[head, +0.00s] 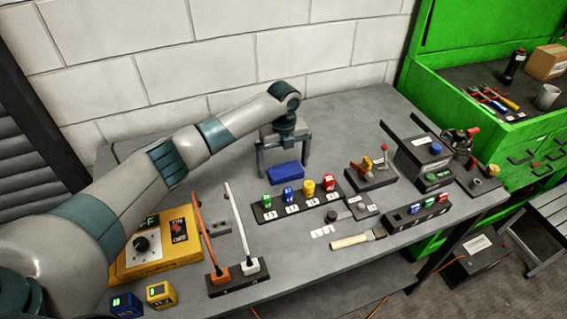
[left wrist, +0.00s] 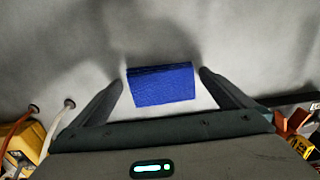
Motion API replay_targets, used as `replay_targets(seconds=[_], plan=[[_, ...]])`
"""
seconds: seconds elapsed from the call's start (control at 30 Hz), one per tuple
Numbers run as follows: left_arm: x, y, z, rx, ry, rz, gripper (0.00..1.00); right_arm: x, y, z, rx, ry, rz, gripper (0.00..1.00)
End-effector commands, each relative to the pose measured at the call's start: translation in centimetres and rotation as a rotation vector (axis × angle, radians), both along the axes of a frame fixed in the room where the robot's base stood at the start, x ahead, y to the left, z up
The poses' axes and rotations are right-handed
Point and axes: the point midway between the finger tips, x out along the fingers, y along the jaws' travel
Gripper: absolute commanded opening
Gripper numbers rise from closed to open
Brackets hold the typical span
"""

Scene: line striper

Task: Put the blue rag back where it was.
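The blue rag (head: 286,171) is a small folded block at the back middle of the grey table (head: 345,112), and it appears to lie on the tabletop. My left gripper (head: 285,161) points down at it from above. In the left wrist view the rag (left wrist: 161,84) sits between the two spread fingertips of the left gripper (left wrist: 162,80), with a narrow gap at each side. The fingers do not close on it. My right gripper shows in neither view.
A row of colored blocks on a black strip (head: 298,205) stands just in front of the rag. A yellow box with a dial (head: 160,250) and two upright cabled plugs (head: 237,275) stand front left. A black-grey device (head: 425,155) is at right. Bare table surrounds the rag's back.

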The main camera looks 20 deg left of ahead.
Motion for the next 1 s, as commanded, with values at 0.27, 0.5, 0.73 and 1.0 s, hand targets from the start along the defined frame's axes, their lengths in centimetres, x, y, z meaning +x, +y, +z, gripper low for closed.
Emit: replay_targets(seconds=[0.27, 0.5, 0.73, 1.0], plan=[[0.0, 0.0, 0.8, 0.0, -0.001, 0.0, 1.0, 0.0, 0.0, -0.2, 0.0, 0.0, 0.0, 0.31], [0.1, 0.0, 3.7, 0.0, -0.003, -0.001, 1.0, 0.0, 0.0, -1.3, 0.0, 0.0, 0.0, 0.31], [0.1, 0.0, 7.8, -0.001, -0.003, -0.001, 1.0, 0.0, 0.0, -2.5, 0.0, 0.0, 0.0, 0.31], [0.1, 0.0, 11.5, -0.001, -0.002, 0.0, 1.0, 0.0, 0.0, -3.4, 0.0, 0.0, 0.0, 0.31]])
